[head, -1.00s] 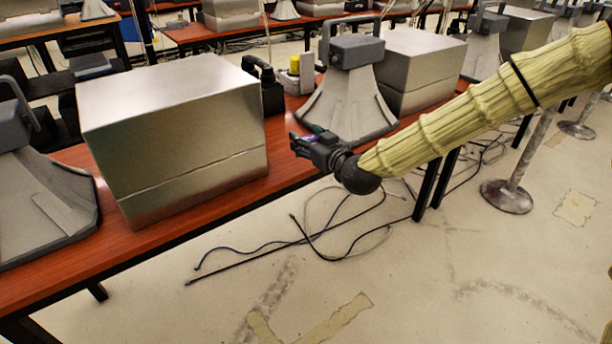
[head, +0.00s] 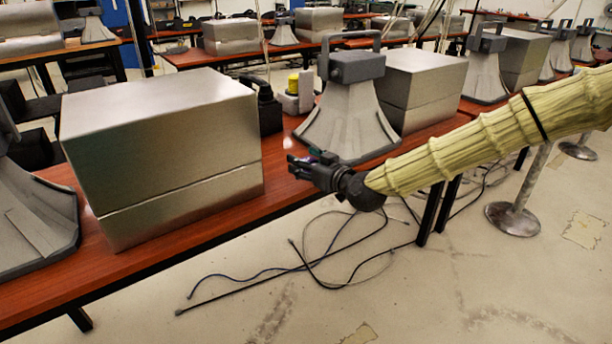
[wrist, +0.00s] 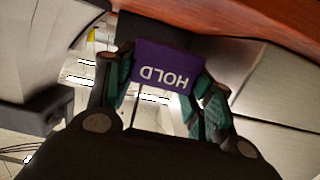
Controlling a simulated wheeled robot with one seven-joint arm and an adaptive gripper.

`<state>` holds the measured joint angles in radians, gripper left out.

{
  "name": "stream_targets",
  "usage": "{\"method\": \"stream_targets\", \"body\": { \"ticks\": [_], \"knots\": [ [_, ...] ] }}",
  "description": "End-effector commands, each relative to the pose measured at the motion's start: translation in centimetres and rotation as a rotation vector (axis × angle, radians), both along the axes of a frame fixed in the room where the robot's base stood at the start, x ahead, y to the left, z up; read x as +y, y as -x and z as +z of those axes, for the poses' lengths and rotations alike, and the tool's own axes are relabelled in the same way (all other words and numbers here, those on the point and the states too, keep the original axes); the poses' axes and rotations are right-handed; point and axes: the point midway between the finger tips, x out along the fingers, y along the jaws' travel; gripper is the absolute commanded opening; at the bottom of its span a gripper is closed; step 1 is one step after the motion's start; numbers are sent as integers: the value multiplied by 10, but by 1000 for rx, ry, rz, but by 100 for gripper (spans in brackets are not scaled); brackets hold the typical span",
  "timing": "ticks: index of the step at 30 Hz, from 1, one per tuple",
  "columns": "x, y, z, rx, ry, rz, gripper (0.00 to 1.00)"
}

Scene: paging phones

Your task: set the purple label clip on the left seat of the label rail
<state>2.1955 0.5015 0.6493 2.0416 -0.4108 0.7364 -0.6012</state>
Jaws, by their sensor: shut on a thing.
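The purple label clip (wrist: 165,67) is held between the teal-padded fingers of my gripper (wrist: 167,90) in the wrist view. Its face reads "HOLD", upside down in that view. In the head view my gripper (head: 304,168) is over the front of the red-brown table, between the large metal box and the grey horn-shaped unit. Only a trace of purple shows at the fingers there. I cannot make out the label rail or its left seat in either view.
A large metal box (head: 160,150) stands left of my gripper. A grey horn-shaped unit (head: 350,110) stands just behind it, with another metal box (head: 425,85) beside it. A black phone (head: 266,105) sits further back. Cables lie on the floor below.

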Motion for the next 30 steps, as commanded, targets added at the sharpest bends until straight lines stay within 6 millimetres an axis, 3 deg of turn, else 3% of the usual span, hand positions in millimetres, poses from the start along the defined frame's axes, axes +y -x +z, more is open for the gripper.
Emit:
{"method": "stream_targets", "body": {
  "ticks": [11, 23, 24, 27, 30],
  "knots": [
    [-2, 0, -37, 2, -1, -2, 37],
    [-2, 0, -41, 1, 0, -2, 37],
    [-2, 0, -41, 0, -1, -2, 57],
    [-2, 0, -40, 1, 0, -2, 74],
    [-2, 0, -40, 1, 0, -2, 74]
  ]
}}
